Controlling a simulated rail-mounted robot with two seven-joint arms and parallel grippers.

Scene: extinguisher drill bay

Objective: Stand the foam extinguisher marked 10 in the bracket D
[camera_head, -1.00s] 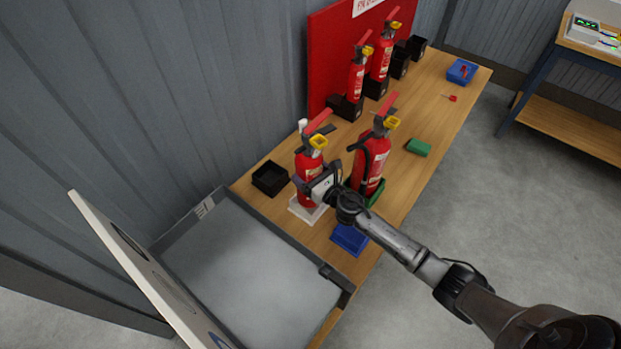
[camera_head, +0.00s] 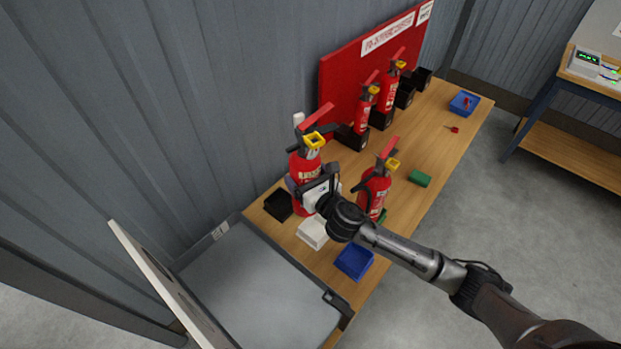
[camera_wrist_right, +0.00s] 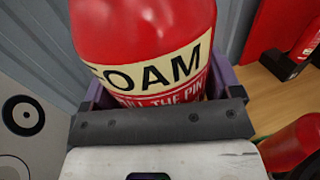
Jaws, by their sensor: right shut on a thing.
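My right gripper (camera_head: 312,190) is shut around the body of a red extinguisher (camera_head: 306,166) with a red lever and a yellow gauge. It holds it upright, raised above the white tray (camera_head: 313,234). In the right wrist view the label of this extinguisher (camera_wrist_right: 145,40) reads FOAM, with the first letter partly hidden; no number 10 shows. Black holders stand on the table: one (camera_head: 278,204) behind the white tray, others (camera_head: 352,137) along the red board. I cannot read a letter D on any. My left gripper is out of view.
Another red extinguisher (camera_head: 374,192) stands in a green holder close to my right arm. Two more (camera_head: 362,116) (camera_head: 390,95) stand at the red board (camera_head: 340,82). A blue tray (camera_head: 354,261), green block (camera_head: 419,178) and open grey box (camera_head: 250,290) are nearby.

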